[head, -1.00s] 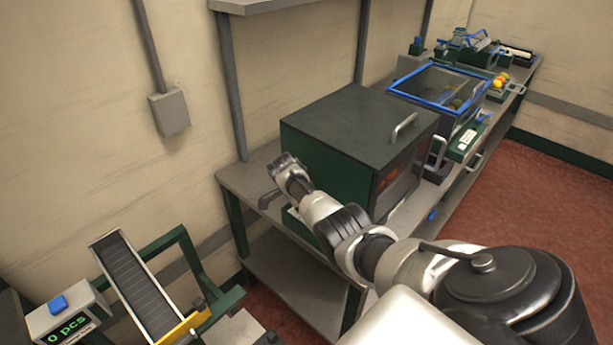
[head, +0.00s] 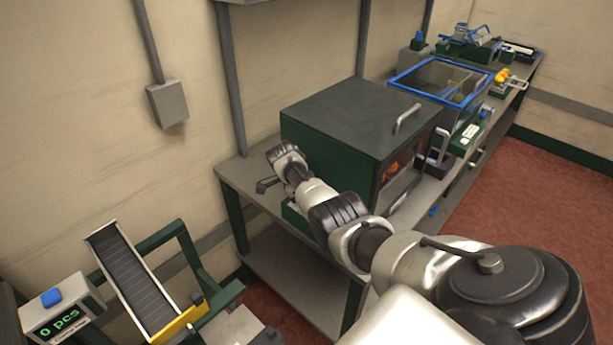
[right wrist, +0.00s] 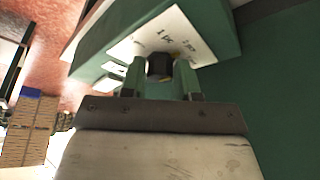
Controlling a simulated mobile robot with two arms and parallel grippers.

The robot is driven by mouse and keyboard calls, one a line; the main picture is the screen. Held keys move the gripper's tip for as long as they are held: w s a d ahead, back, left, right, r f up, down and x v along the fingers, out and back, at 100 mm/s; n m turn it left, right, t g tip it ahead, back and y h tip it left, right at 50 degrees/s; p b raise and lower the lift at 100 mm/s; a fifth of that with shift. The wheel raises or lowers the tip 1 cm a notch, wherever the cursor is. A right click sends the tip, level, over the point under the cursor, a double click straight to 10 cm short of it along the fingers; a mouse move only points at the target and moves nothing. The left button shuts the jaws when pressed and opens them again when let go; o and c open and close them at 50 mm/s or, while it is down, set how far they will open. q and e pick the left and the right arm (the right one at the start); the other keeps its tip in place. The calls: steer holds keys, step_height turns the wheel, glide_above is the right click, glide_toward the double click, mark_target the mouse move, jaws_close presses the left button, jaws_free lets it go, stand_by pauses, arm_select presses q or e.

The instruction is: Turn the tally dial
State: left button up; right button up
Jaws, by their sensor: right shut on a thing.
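The tally dial (right wrist: 160,66) is a small dark knob on a white plate (right wrist: 190,38) on a green housing in the right wrist view. The plate carries the markings "1 pc" and "2 pcs". My right gripper (right wrist: 160,72) has one finger on each side of the dial and is shut on it. In the head view my right arm reaches from the lower right to the left side of a green cabinet; the dial cannot be made out there. My left gripper is not in view.
The green cabinet (head: 340,125) with a dark top stands on a grey bench. Behind it are a blue-rimmed bin (head: 410,72) and some oranges (head: 502,75). At lower left are a sloping conveyor (head: 132,282) and a counter display (head: 62,322) reading "0 pcs".

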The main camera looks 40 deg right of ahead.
steer(key=o, duration=0.9)
steer(key=v, duration=1)
steer(key=shift+w+a+r+b, duration=0.1)
steer(key=shift+w+r+b, duration=0.05)
steer(key=shift+r+b, duration=0.2)
